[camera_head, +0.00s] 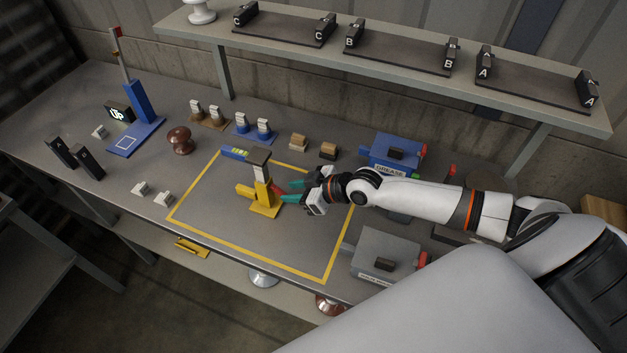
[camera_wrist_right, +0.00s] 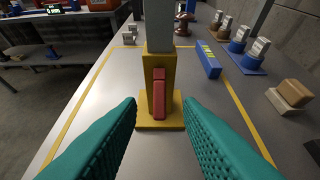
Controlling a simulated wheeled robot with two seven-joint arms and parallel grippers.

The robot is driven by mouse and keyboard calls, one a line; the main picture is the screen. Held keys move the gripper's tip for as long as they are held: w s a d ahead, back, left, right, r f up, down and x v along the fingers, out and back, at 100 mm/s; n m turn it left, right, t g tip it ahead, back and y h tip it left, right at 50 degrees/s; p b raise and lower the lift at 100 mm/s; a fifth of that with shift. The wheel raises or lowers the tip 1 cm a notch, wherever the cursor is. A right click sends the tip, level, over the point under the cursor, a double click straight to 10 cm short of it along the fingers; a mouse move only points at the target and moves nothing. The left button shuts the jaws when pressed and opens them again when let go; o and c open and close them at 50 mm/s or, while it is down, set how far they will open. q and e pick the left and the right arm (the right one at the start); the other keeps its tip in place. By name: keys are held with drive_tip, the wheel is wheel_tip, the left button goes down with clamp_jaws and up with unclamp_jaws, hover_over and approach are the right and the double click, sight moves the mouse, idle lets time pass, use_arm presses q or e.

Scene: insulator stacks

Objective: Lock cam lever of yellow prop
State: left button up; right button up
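The yellow prop (camera_head: 264,196) stands upright on its yellow base inside the yellow-taped square, with a grey upper post and a dark top piece. Its red cam lever (camera_head: 278,190) is on the side facing my right gripper (camera_head: 287,191). In the right wrist view the red lever (camera_wrist_right: 159,94) stands upright along the front of the yellow post (camera_wrist_right: 149,62). My right gripper (camera_wrist_right: 160,108) is open, with its teal fingers spread on either side of the lever. It appears empty and short of the lever; contact cannot be told. My left gripper is out of view.
A blue bar with a greenish level (camera_head: 236,153) lies behind the prop. The blue grease box (camera_head: 396,152) and a grey box (camera_head: 384,254) flank my right arm. Small insulators and blocks line the back. The taped square (camera_head: 250,263) is clear in front of the prop.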

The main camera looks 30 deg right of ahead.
drive_tip(key=v, duration=1)
drive_tip(key=shift+b, duration=0.3)
